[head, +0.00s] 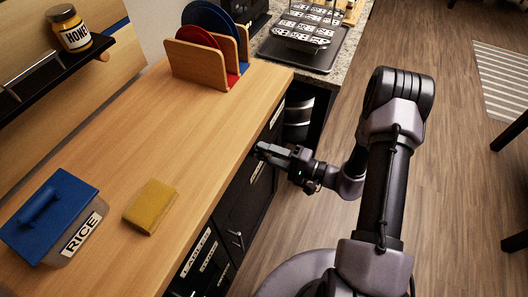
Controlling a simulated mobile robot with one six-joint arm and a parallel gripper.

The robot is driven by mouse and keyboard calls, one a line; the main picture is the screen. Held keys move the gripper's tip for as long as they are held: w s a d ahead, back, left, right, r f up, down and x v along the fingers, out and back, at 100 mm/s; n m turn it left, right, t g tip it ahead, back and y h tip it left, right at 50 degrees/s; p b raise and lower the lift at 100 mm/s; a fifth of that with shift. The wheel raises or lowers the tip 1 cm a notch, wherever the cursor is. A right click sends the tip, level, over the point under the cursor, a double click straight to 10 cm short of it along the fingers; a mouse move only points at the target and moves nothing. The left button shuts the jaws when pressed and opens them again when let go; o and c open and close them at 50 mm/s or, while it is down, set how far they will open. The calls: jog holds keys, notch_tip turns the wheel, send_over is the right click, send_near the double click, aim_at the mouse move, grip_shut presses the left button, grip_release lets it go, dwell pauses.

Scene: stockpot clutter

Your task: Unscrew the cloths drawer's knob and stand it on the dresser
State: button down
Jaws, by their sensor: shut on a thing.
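My gripper (262,152) is at the dark front of the dresser (140,130), just below the edge of its wooden top. Its jaws are shut on a drawer knob, which they hide almost wholly. I cannot tell how far the knob is turned or whether it is still seated in the drawer. A white label (257,172) shows on the front beside the jaws, too small to read. Another label (277,113) is farther along the front.
A blue-lidded rice box (75,247) and a yellow sponge-like block (151,206) stand on the dresser top. A wooden rack (199,62) with plates stands at its far end. The top between them is clear. A honey jar (70,30) sits on the shelf at left.

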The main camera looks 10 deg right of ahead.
jog(key=shift+n, duration=0.7)
jog(key=n, duration=0.4)
jog(key=shift+n, duration=0.3)
jog(key=c, duration=0.9)
grip_release()
